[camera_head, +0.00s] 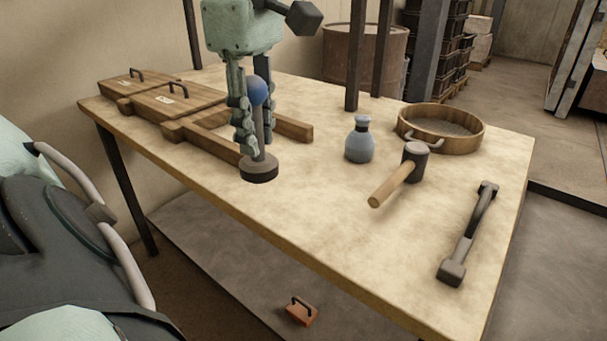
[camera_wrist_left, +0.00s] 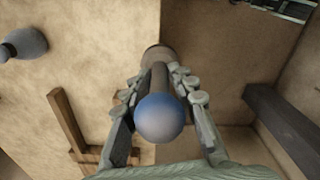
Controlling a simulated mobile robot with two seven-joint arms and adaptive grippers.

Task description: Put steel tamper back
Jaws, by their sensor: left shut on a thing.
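The steel tamper (camera_head: 258,171) has a dark round base, a grey shaft and a blue ball on top. It stands upright at the table's front edge, its base appearing at table level; I cannot tell whether it touches. My left gripper (camera_head: 246,138) points down with its fingers around the shaft, shut on it. In the left wrist view the blue ball (camera_wrist_left: 159,118) is nearest the camera, between the fingers (camera_wrist_left: 160,92), with the base (camera_wrist_left: 160,55) beyond, by the table edge. My right gripper is not in view.
Wooden mould boxes (camera_head: 160,97) and an open wooden frame (camera_head: 293,128) lie left of and behind the tamper. A blue-grey bottle (camera_head: 360,143), a mallet (camera_head: 400,175), a round sieve (camera_head: 468,134) and a grey bar tool (camera_head: 468,235) are to the right. The table's front middle (camera_head: 330,215) is clear.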

